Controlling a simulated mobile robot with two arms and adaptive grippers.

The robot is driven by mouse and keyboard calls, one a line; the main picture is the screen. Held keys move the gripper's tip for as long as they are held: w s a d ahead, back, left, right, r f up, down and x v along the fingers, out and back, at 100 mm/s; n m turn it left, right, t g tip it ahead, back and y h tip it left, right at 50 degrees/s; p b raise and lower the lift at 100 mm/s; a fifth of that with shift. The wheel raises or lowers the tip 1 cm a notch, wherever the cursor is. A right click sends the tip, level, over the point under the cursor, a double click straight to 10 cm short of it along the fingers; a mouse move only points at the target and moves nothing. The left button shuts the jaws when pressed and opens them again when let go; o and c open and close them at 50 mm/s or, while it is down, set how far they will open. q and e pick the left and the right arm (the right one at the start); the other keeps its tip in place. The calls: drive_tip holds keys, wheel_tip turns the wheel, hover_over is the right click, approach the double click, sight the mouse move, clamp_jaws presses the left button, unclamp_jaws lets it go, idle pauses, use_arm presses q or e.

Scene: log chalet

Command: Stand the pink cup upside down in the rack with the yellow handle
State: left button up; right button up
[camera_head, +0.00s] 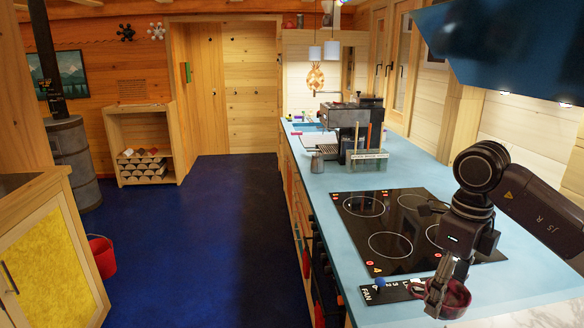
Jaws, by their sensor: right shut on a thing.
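My right gripper (438,290) comes in from the right and is low over the near end of the blue counter. It is shut on a dark pinkish-red cup (457,300), most likely the pink cup, beside the front edge of the cooktop. The gripper covers part of the cup, and I cannot tell clearly which way its mouth faces. A low grey rack (368,164) with upright sticks stands beyond the cooktop. One stick looks yellowish, but I cannot tell whether this is the rack with the yellow handle. My left gripper is not in view.
The black cooktop (392,246) lies flat in the blue counter (330,178), with a control strip at its near edge. A coffee machine (352,118) and a metal jug (317,163) stand behind it. The blue floor (200,240) is open to the left.

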drive_tip(key=s+a+f+n, duration=0.4)
drive_tip(key=s+a+n, duration=0.2)
drive_tip(key=n, duration=0.8)
drive_tip(key=s+a+f+n, duration=0.5)
drive_tip(key=s+n, duration=0.3)
drive_tip(key=n, duration=0.7)
drive_tip(key=shift+s+a+f, duration=0.15)
drive_tip(key=shift+a+f, duration=0.1)
drive_tip(key=shift+a, duration=0.3)
